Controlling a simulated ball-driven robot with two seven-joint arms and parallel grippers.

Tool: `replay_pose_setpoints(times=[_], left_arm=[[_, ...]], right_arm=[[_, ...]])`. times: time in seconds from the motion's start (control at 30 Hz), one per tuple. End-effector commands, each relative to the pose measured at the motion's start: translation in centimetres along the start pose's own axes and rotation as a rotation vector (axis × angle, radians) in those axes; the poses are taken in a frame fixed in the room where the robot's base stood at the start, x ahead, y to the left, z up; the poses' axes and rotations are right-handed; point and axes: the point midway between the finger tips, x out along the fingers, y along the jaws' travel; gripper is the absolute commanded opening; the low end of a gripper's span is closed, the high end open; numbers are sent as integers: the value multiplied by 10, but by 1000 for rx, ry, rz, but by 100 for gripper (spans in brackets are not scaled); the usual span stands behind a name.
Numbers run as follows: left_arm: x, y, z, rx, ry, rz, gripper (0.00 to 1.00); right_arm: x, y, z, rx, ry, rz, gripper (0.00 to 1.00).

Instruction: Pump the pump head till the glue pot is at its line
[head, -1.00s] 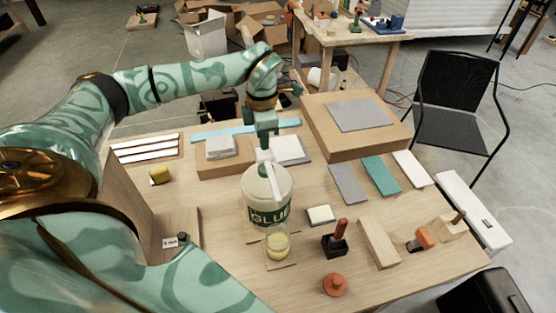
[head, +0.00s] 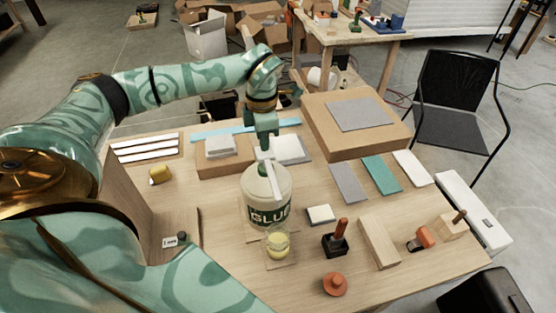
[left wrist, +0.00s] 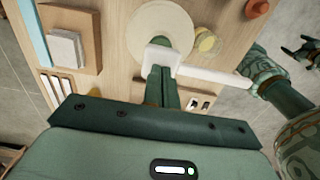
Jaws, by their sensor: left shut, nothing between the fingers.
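The white glue bottle (head: 254,188), labelled GLUE, stands on the workbench. Its white pump head (head: 270,176) has a spout pointing toward the glue pot; it also shows in the left wrist view (left wrist: 210,75). The glue pot (head: 277,244), a clear jar holding yellow glue, stands in front of the bottle under the spout. Its line is too small to make out. My left gripper (head: 265,150) is shut and empty, pointing down directly over the pump head; whether it touches is hard to tell. A dark claw at the wrist view's right edge looks like my right gripper (left wrist: 306,48), fingers apart.
A small board with a tag (head: 170,242) stands left of the bottle. A large cardboard box (head: 355,140) is behind right.

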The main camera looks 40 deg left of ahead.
Motion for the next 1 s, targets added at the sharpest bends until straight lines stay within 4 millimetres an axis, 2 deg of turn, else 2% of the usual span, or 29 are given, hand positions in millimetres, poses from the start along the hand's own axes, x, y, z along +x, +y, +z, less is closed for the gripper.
replay_pose_setpoints(times=[1.0], left_arm=[[38, 0, -1, 1, 3, -2, 0]], right_arm=[[19, -2, 2, 1, 0, -2, 82]])
